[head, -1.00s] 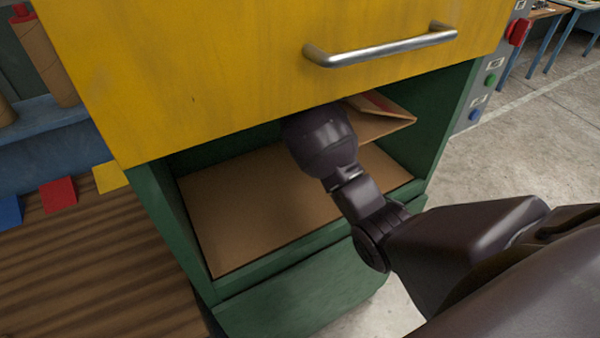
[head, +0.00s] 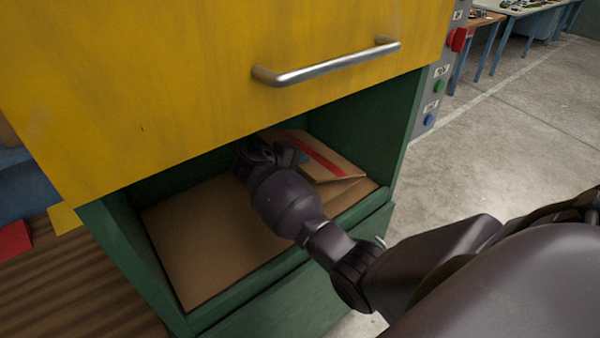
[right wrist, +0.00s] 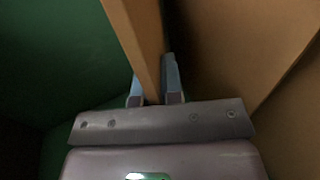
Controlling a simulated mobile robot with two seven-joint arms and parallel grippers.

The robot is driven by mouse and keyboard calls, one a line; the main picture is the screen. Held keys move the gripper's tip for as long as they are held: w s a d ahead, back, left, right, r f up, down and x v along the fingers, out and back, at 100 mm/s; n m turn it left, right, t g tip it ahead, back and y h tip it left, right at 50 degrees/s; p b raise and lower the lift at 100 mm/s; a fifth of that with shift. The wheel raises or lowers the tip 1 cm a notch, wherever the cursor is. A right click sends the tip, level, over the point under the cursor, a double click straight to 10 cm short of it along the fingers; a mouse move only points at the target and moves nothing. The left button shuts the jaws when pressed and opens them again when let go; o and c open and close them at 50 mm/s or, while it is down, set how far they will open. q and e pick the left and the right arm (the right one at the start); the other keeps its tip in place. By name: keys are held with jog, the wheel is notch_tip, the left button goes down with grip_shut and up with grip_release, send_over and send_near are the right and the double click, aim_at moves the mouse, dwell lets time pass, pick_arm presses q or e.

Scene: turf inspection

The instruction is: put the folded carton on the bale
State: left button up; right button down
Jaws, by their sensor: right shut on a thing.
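The folded carton (head: 326,162) is flat brown cardboard with a red stripe, inside the green baler chamber at its right side. The bale is the brown cardboard surface (head: 195,245) filling the chamber floor. My right gripper (head: 296,158) reaches in under the yellow door and is shut on the carton. In the right wrist view the carton's edge (right wrist: 143,40) runs between the two fingers (right wrist: 155,88). The carton is low over the bale's right part; I cannot tell whether it touches. My wrist hides part of both. My left gripper is not in view.
The yellow door (head: 190,90) with its metal handle (head: 328,62) hangs just above my wrist. Green chamber walls (head: 385,135) stand on both sides. A control panel (head: 438,85) is at the right, with open concrete floor beyond.

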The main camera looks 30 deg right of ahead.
aim_at(300, 172)
notch_tip(300, 172, down, 4)
jog(key=shift+f, duration=0.1)
jog(key=c, duration=1.3)
grip_release()
jog(key=shift+o, duration=0.2)
jog(key=shift+a, duration=0.1)
jog(key=w+v, duration=0.1)
jog(key=v, duration=1.1)
jog(key=shift+s+b, duration=0.3)
jog(key=shift+s, duration=0.15)
jog(key=shift+s, duration=0.1)
